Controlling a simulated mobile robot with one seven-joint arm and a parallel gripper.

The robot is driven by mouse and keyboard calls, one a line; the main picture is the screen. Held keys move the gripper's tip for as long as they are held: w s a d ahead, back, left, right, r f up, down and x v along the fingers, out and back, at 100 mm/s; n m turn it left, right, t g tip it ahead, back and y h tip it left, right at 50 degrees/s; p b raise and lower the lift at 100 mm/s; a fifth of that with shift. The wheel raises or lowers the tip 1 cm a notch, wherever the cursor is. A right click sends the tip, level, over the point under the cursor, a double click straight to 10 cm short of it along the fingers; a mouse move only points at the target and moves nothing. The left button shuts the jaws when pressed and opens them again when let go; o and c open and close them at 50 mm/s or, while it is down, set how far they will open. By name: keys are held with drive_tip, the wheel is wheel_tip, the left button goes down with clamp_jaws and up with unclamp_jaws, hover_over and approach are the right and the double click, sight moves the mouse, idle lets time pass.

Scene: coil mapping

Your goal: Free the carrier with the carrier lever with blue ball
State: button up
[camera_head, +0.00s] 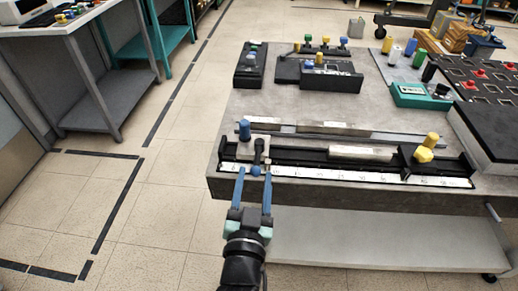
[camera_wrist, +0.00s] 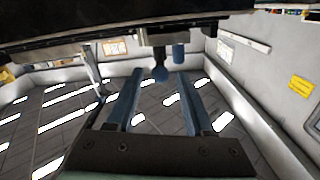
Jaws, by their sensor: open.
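My gripper (camera_head: 254,176) is open at the front edge of the grey table, with its blue fingers pointing at the rail. The carrier (camera_head: 250,146) is a light grey block at the left end of the black rail (camera_head: 303,155), with a blue knob (camera_head: 244,130) on top. Its dark lever comes forward and ends in a blue ball (camera_head: 256,171). In the wrist view, the blue ball (camera_wrist: 160,74) hangs between the two fingertips (camera_wrist: 160,78), with a visible gap on both sides. I cannot tell its exact depth against the tips.
A silver bar (camera_head: 360,153) lies on the rail, and a black block with a yellow knob (camera_head: 425,153) stands at its right. A white scale (camera_head: 350,176) runs along the front. Black fixtures (camera_head: 333,78) stand farther back. The floor to the left is clear.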

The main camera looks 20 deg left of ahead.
sight(258, 148)
drive_tip(key=x, duration=0.8)
drive_tip(key=shift+w, duration=0.15)
clamp_jaws()
drive_tip(key=shift+a, duration=0.1)
idle(1.1)
